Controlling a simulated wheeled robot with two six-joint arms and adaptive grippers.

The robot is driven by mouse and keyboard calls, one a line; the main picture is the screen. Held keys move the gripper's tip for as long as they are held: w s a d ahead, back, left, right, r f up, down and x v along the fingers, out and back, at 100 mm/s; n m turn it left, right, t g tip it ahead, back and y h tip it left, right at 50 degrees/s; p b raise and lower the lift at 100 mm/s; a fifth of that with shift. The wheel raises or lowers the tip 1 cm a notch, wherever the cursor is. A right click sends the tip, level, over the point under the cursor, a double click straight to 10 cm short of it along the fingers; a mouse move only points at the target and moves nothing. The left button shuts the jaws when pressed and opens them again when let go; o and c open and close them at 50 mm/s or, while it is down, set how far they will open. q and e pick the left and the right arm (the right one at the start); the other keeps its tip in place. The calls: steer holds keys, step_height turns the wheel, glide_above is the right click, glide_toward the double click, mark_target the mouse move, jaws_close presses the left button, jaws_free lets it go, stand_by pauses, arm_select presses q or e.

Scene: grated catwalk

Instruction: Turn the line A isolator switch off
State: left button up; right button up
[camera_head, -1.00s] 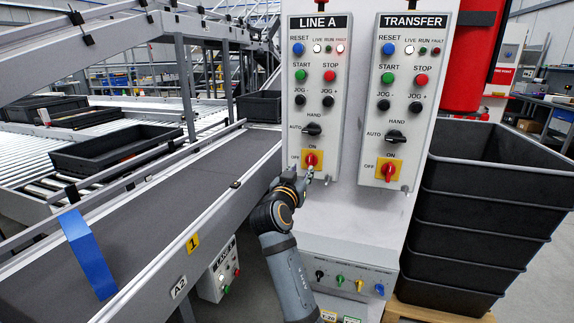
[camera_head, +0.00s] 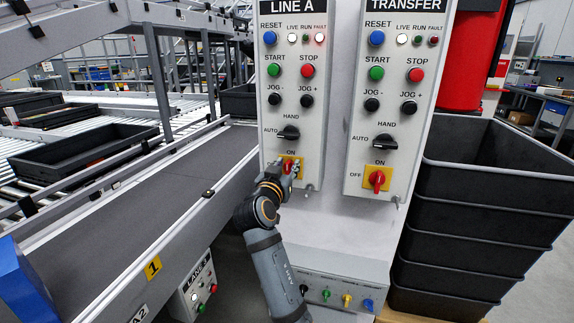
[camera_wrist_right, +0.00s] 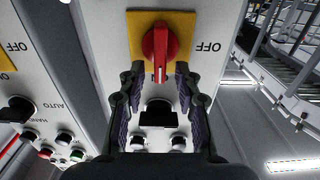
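The line A isolator switch (camera_head: 288,162) is a red rotary handle on a yellow plate, low on the LINE A panel (camera_head: 286,110). My right gripper (camera_head: 292,170) is in front of it and hides part of it in the head view. The wrist view shows the red handle (camera_wrist_right: 160,52) from close by, upside down. Its white mark points toward the picture's bottom, the ON side; OFF is printed at the right. My right gripper (camera_wrist_right: 160,76) is open, with one fingertip on each side of the handle's lower end. Contact cannot be told. My left gripper is not in view.
The TRANSFER panel (camera_head: 388,105) with a similar red isolator (camera_head: 377,180) stands just to the right. Stacked black crates (camera_head: 490,190) are further right. A grey conveyor (camera_head: 130,215) runs along the left. A lower box with small coloured knobs (camera_head: 335,280) is below the panels.

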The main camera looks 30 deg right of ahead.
mark_target(284, 166)
steer(key=shift+w+d+f, duration=0.1)
jaws_close()
steer(key=shift+n, duration=0.3)
steer(key=shift+p, duration=0.5)
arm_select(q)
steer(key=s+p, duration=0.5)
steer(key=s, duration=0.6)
arm_select(e)
steer(key=n, duration=0.4)
steer(key=w+a+n, duration=0.1)
steer(key=n, duration=0.2)
arm_select(q)
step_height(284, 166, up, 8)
steer(key=p, duration=0.7)
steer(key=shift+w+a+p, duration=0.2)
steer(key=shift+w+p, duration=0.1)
arm_select(e)
steer(key=shift+w+a+f+n, duration=0.1)
steer(key=shift+f+n, duration=0.25)
steer(key=shift+n, duration=1.4)
steer(key=shift+w+a+f+n, duration=0.1)
steer(key=shift+f+n, duration=0.3)
steer(key=shift+n, duration=1.3)
steer(key=shift+w+a+f+n, duration=0.1)
steer(key=shift+f+n, duration=0.25)
steer(key=shift+n, duration=1.4)
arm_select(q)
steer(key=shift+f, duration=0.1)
